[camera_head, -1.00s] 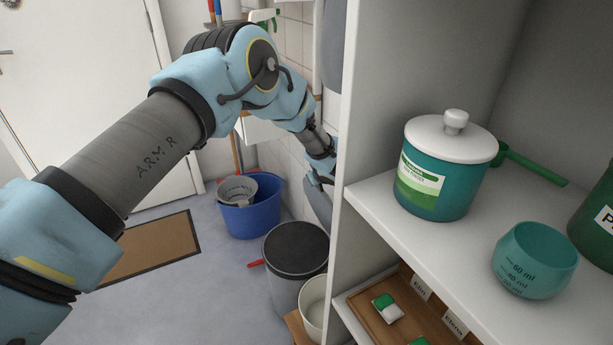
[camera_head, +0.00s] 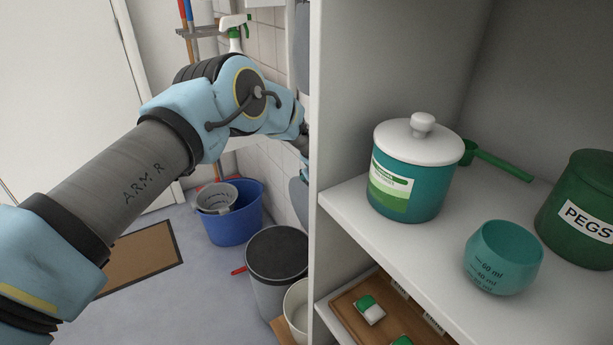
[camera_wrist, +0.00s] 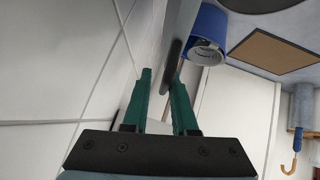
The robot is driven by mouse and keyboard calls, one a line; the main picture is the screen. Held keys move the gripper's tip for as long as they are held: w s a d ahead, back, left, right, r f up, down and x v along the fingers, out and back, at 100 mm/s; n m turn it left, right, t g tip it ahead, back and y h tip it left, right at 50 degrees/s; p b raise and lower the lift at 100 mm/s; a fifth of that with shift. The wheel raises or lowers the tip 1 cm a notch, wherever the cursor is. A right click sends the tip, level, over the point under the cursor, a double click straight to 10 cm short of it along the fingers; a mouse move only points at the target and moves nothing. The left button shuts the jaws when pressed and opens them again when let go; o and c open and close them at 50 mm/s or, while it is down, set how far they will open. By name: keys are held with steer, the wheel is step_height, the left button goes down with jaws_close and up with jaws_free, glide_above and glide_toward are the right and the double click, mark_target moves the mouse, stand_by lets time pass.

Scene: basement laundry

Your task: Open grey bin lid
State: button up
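The grey bin (camera_head: 268,292) stands on the floor beside the shelf unit, its round dark lid (camera_head: 278,252) shut on top. A small red tab (camera_head: 239,270) sticks out at its left side. A dark rounded shape (camera_wrist: 262,3) at the top edge of the wrist view may be the lid; I cannot be sure. In the head view my arm reaches above the bin toward the wall, and my gripper is hidden behind the shelf's side panel. In the wrist view my gripper (camera_wrist: 160,78) has its two green fingers apart, with no held object visible. A grey surface lies close to its fingertips.
The shelf's side panel (camera_head: 335,110) stands right of the bin. A blue bucket (camera_head: 233,228) is behind the bin, and a cream bucket (camera_head: 297,310) stands close in front. The shelf holds a teal jar (camera_head: 405,195) and measuring cup (camera_head: 500,262). Floor left of the bin is open.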

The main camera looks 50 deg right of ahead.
steer(key=o, duration=0.3)
steer(key=b+v, duration=0.1)
steer(key=v, duration=0.9)
steer(key=shift+s+a+r, duration=0.15)
steer(key=shift+a+r, duration=0.05)
steer(key=shift+r, duration=0.1)
